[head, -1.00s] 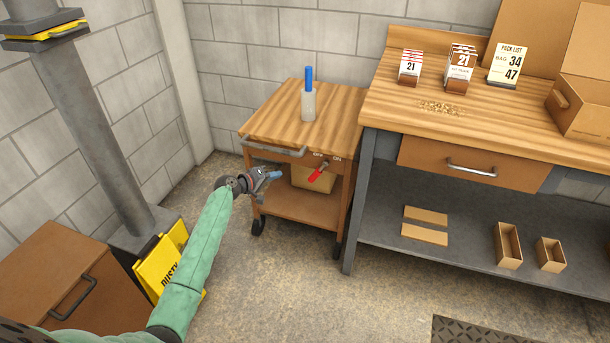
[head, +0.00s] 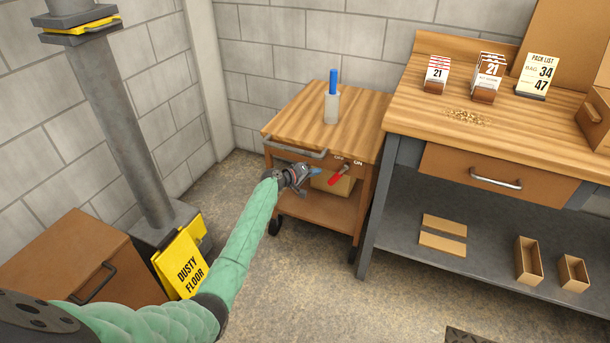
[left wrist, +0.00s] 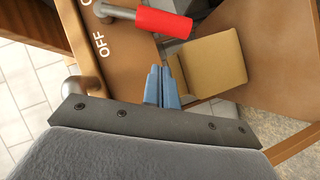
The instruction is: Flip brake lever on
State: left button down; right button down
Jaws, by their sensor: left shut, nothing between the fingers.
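The brake lever, with a red grip (head: 338,178) on a metal arm, is on the front of the wooden cart (head: 290,128), below the OFF and ON labels. It hangs down and slants to the left in the head view. My left gripper (head: 315,171) is shut and empty, just left of the red grip, with a small gap. In the left wrist view the blue fingertips (left wrist: 162,85) are together on the OFF side of the red grip (left wrist: 163,23), apart from it. The ON label is mostly cut off there. My right gripper is not in view.
A cardboard box (left wrist: 215,63) sits on the cart's lower shelf behind the fingers. The cart's metal handle (head: 295,150) is just above my left gripper. A workbench (head: 480,120) stands right of the cart. A yellow floor sign (head: 185,265) is left of my arm.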

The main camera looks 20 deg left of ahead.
aim_at(335, 179)
pick_arm(q)
jog(key=shift+w+d+f, duration=0.2)
jog(key=shift+d+f, duration=0.3)
jog(key=shift+d, duration=0.4)
jog(key=shift+w+d+f, duration=0.2)
jog(key=shift+d+f, duration=0.3)
jog(key=shift+d, duration=0.35)
